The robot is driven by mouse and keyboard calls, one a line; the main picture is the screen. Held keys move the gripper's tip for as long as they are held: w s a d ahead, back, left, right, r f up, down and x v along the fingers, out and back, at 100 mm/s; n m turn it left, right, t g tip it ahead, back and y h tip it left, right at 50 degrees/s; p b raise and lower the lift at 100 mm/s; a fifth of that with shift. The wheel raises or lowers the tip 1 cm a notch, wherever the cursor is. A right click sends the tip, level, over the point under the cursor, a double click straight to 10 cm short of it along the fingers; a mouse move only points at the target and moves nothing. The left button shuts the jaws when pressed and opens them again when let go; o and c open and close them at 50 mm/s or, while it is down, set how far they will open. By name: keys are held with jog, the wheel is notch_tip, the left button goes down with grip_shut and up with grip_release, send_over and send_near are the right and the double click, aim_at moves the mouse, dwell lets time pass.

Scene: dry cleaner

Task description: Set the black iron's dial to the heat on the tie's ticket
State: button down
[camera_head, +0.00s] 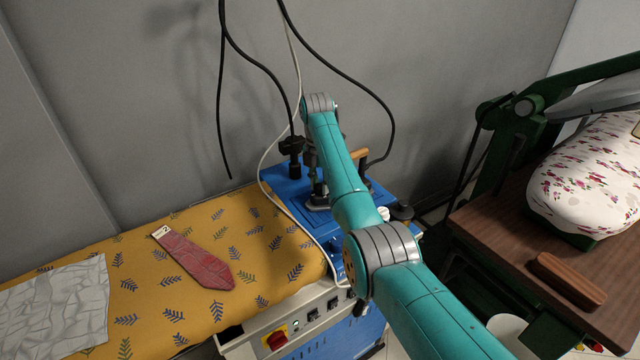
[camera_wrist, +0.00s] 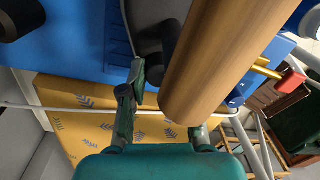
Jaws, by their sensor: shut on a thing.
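The red tie (camera_head: 200,262) lies on the yellow ironing board. Its pale ticket (camera_head: 161,232) at the narrow end bears a mark that looks like a 2. The black iron (camera_head: 318,203) stands on the blue station, mostly behind my arm. Its wooden handle (camera_head: 358,154) shows in the head view; the same handle (camera_wrist: 215,65) looms large in the wrist view. My gripper (camera_wrist: 165,85) is down at the iron, one finger left of the handle, the other partly behind it. It appears shut on the dial, which the handle hides; the dial's setting cannot be read.
The blue station (camera_head: 290,190) has a black plug-like fitting (camera_head: 291,146) with hanging cables beside the iron. A crumpled grey cloth (camera_head: 60,305) lies at the board's left. A red switch (camera_head: 276,338) sits on the front panel. A green press (camera_head: 515,125) with a wooden table stands right.

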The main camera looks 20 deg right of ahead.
aim_at(320, 184)
jog(key=m, duration=0.4)
jog(key=shift+d+m, duration=0.1)
jog(key=shift+m, duration=1.8)
jog(key=c, duration=0.8)
grip_release()
jog(key=shift+c, duration=0.2)
jog(key=shift+w+r, duration=0.15)
jog(key=shift+r, duration=1.7)
jog(key=shift+w+r, duration=0.1)
jog(key=shift+r, duration=1.75)
